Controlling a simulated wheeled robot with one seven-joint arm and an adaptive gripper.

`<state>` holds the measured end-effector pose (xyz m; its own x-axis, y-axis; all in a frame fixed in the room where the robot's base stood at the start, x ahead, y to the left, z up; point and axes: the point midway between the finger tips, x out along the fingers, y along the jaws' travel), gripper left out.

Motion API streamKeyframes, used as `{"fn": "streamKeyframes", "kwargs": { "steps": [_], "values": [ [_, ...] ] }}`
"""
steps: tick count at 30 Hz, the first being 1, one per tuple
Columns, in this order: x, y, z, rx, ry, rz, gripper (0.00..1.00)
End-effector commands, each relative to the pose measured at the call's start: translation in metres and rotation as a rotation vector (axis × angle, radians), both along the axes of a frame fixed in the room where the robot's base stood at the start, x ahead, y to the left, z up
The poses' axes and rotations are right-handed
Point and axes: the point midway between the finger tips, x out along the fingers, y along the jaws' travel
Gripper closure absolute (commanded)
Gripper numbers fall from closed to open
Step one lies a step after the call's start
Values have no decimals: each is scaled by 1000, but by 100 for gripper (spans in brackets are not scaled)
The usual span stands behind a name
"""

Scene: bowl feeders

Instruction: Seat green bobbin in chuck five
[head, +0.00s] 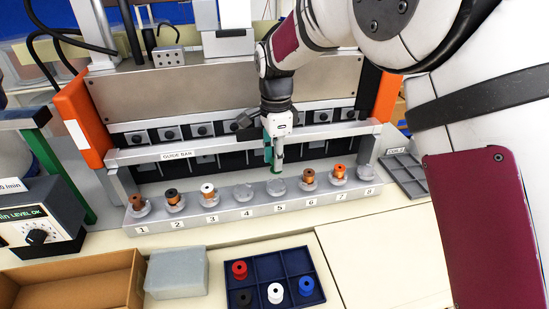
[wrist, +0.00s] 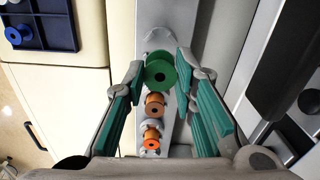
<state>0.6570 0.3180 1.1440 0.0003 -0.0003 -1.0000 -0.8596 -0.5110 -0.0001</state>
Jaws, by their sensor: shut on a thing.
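My gripper (head: 275,164) points down over chuck five (head: 277,187), the metal seat above the label 5 in the numbered row. It is shut on the green bobbin (wrist: 160,74), which sits between the teal finger pads in the wrist view (wrist: 163,90). In the head view the fingers mostly hide the bobbin. The bobbin appears upright, its round end and dark centre hole facing the wrist camera. It hides chuck five in the wrist view. I cannot tell whether its lower end touches the chuck.
Chuck four (head: 243,192) and chuck eight (head: 365,172) are bare. The guide bar (head: 220,149) runs behind the row. A blue tray (head: 263,267) with several bobbins lies in front.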

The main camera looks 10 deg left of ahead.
Motion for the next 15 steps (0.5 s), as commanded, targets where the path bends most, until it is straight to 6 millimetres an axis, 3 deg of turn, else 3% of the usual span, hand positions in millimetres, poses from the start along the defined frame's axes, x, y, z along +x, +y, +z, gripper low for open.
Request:
{"fn": "streamKeyframes", "kwargs": {
  "steps": [9,15],
  "values": [
    [0,0,-32,-1,1,-1,94],
    [0,0,-42,0,0,-1,94]
  ]
}}
